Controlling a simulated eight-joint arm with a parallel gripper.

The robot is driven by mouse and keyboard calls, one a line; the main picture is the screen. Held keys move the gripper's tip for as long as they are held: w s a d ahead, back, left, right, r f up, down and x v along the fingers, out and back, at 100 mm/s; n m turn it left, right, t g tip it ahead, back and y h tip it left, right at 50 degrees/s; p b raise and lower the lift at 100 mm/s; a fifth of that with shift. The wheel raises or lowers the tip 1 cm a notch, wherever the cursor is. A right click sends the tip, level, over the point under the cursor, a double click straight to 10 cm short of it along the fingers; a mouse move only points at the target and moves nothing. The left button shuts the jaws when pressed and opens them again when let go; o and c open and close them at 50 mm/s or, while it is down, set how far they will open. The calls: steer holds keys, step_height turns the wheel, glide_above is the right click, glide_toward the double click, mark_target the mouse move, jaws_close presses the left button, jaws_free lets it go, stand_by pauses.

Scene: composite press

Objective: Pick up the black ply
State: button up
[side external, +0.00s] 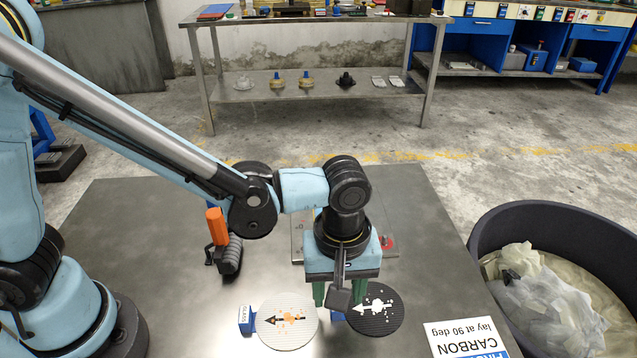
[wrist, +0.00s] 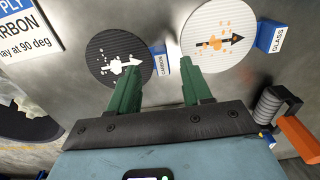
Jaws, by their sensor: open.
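The black ply (side external: 376,312) is a round dark disc with a white arrow and white specks, lying flat on the metal table. It also shows in the wrist view (wrist: 108,50), at the upper left, beside a blue block labelled CARBON (wrist: 160,63). My gripper (side external: 338,300) is open and empty, with green fingers pointing down just left of the black ply in the side view. In the wrist view, the left finger of the gripper (wrist: 160,82) overlaps the ply's lower right edge. I cannot tell whether the fingers touch it.
A white ply (side external: 287,323) with a black arrow lies to the left, beside a blue block labelled GLASS (side external: 246,320). A CARBON sign (side external: 467,340) lies at the front right. An orange-handled roller (side external: 222,240) stands at the left. A dark bin (side external: 490,232) with crumpled plastic is at the right.

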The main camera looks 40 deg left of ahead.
mark_target(368, 305)
steer(key=shift+w+a+f, duration=0.1)
steer(key=shift+a+f, duration=0.1)
steer(key=shift+f, duration=1.45)
steer(key=shift+c, duration=0.3)
jaws_close()
